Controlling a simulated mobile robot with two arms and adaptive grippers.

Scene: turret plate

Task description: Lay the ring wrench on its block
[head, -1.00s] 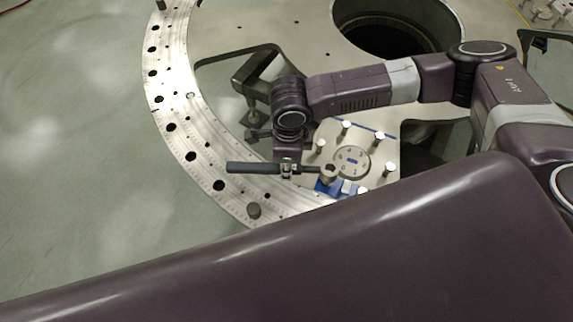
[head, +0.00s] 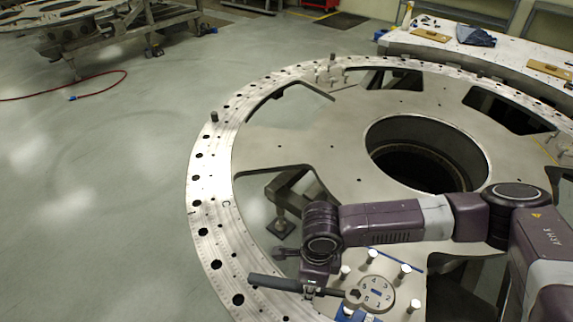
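The ring wrench (head: 279,283) has a long dark handle and lies roughly level, its ring end (head: 355,295) to the right. My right gripper (head: 310,290) reaches down from the arm that comes in from the right and is shut around the handle; its fingertips are small here. The ring end shows over the near left part of a plate with a numbered disc (head: 376,293). A blue block (head: 345,313) shows just below the ring end, partly cut off by the bottom edge. I cannot tell whether the wrench touches it. My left gripper is out of view.
Several pale upright pins (head: 405,270) stand around the numbered disc. The large turret ring (head: 207,215) has holes, a dark peg (head: 214,117) and a wide central opening (head: 425,155). A white workbench (head: 490,45) stands at the back right.

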